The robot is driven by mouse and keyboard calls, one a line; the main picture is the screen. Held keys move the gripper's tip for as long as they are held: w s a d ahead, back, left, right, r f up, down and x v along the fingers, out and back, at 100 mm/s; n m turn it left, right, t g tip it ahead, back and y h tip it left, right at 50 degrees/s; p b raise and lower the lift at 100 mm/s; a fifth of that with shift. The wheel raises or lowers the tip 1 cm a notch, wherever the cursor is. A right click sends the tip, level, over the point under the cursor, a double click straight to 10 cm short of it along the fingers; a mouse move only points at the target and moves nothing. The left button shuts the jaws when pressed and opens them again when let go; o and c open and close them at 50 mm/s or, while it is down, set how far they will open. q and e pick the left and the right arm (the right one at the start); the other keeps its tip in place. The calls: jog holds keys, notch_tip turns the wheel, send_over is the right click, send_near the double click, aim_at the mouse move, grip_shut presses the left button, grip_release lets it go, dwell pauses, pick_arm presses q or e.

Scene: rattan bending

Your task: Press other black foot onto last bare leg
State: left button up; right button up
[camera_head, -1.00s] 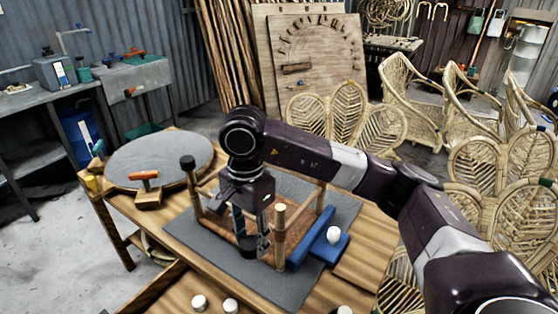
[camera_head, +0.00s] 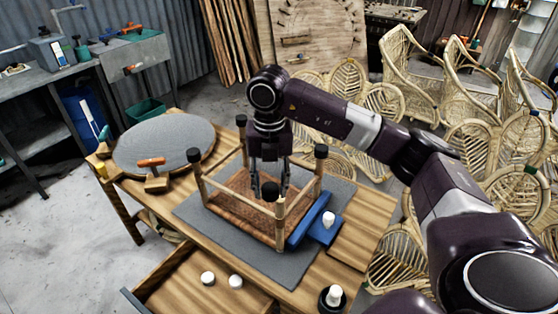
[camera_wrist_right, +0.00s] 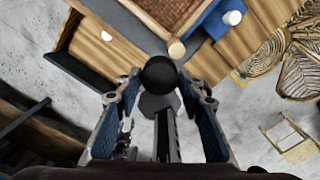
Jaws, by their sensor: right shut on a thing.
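The stool frame (camera_head: 236,190) stands upside down on a grey mat, its woven seat low and its legs pointing up. Black feet cap three legs, at the left (camera_head: 193,155), back (camera_head: 241,120) and right (camera_head: 321,151). The front leg (camera_head: 281,222) has a bare pale top, which also shows in the right wrist view (camera_wrist_right: 177,49). My right gripper (camera_head: 269,192) is shut on the other black foot (camera_wrist_right: 160,73), holding it beside the bare leg's top. Whether foot and leg touch cannot be told. My left gripper is not in view.
A blue block (camera_head: 312,226) with a white piece (camera_head: 328,219) lies right of the stool. White pieces (camera_head: 207,278) lie in front, and a white bottle-like thing (camera_head: 334,296) stands front right. An orange-handled tool (camera_head: 151,163) and a round grey disc (camera_head: 135,142) are at left.

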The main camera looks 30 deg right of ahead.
aim_at(279, 193)
jog(key=m, duration=0.2)
jog(key=d+r+m+p, duration=0.1)
jog(key=m, duration=0.1)
jog(key=d+r+m+p, duration=0.1)
jog(key=m, duration=0.1)
jog(key=shift+w+r+m, duration=0.15)
jog(key=shift+w+m, duration=0.15)
jog(key=shift+m, duration=0.1)
pick_arm(q)
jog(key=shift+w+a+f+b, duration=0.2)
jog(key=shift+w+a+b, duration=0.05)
jog(key=shift+b, duration=1.4)
pick_arm(e)
jog(key=shift+w+d+f+m, duration=0.1)
jog(key=shift+d+f+m, duration=0.1)
jog(key=shift+f+m, duration=0.6)
jog(key=shift+d+f+m, duration=0.15)
jog(key=shift+f+m, duration=0.25)
jog(key=shift+f, duration=0.7)
jog(key=shift+w+d+f+m, duration=0.1)
jog(key=shift+d+f+m, duration=0.1)
jog(key=shift+f+m, duration=0.6)
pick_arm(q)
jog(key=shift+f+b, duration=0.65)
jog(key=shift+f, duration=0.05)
pick_arm(e)
jog(key=shift+s+f, duration=0.1)
jog(key=shift+f, duration=1.05)
jog(key=shift+n, duration=0.3)
